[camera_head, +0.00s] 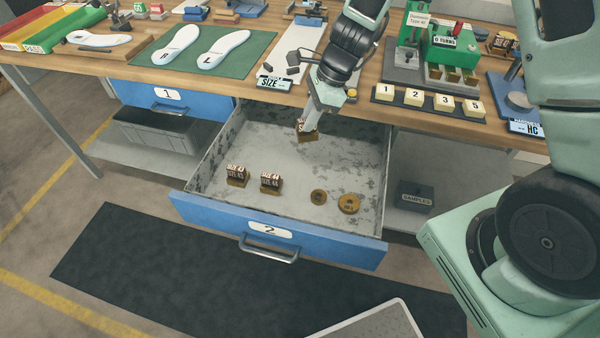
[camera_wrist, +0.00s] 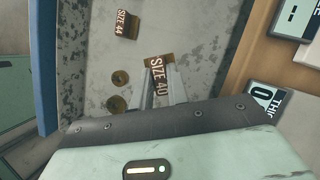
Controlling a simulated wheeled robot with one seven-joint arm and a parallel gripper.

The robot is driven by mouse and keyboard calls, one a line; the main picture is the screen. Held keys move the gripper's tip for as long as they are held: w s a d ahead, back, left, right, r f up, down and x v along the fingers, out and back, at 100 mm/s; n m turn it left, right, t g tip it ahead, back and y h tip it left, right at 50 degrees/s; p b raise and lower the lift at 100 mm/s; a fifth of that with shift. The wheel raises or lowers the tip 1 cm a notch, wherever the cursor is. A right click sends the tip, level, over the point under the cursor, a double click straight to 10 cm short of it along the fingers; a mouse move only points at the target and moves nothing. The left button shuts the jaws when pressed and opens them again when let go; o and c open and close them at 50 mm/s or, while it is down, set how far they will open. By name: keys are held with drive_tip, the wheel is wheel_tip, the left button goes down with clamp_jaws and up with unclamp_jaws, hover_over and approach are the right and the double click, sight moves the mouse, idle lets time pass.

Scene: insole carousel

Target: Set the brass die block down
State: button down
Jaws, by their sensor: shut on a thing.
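My gripper (camera_head: 309,126) reaches down into the open drawer 2 (camera_head: 225,221) and is shut on a brass die block (camera_head: 308,136). In the wrist view, the block's dark label reads SIZE 40 (camera_wrist: 157,76), between my fingertips (camera_wrist: 159,92). The block is toward the back of the drawer; I cannot tell whether it touches the drawer floor. Two other brass die blocks stand near the drawer front: one at left (camera_head: 237,176) and one marked SIZE 44 (camera_head: 271,183). Two round brass pieces lie to their right (camera_head: 318,197) and (camera_head: 348,204).
The workbench edge (camera_head: 210,80) is behind the drawer. On it are a green mat (camera_head: 160,71) with insoles, a SIZE sign (camera_head: 274,83) and a rack of numbered blocks (camera_head: 428,101). The drawer floor around the held block is bare.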

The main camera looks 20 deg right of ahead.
drive_tip(key=m, duration=0.1)
drive_tip(key=m+t+b, duration=0.1)
drive_tip(key=m, duration=0.1)
drive_tip(key=a+m, duration=0.1)
drive_tip(key=shift+w+f+m+t+h+b, duration=0.1)
drive_tip(key=shift+w+m+t+h+b, duration=0.15)
drive_tip(key=shift+m+t+h+b, duration=0.15)
drive_tip(key=shift+f, duration=0.4)
drive_tip(key=b, duration=0.6)
hover_over(304, 162)
wheel_tip(304, 162, down, 9)
drive_tip(key=shift+r, duration=0.1)
drive_tip(key=shift+f, duration=0.25)
drive_tip(key=c, duration=1.4)
unclamp_jaws()
drive_tip(key=shift+o, duration=0.2)
drive_tip(key=shift+r, duration=0.1)
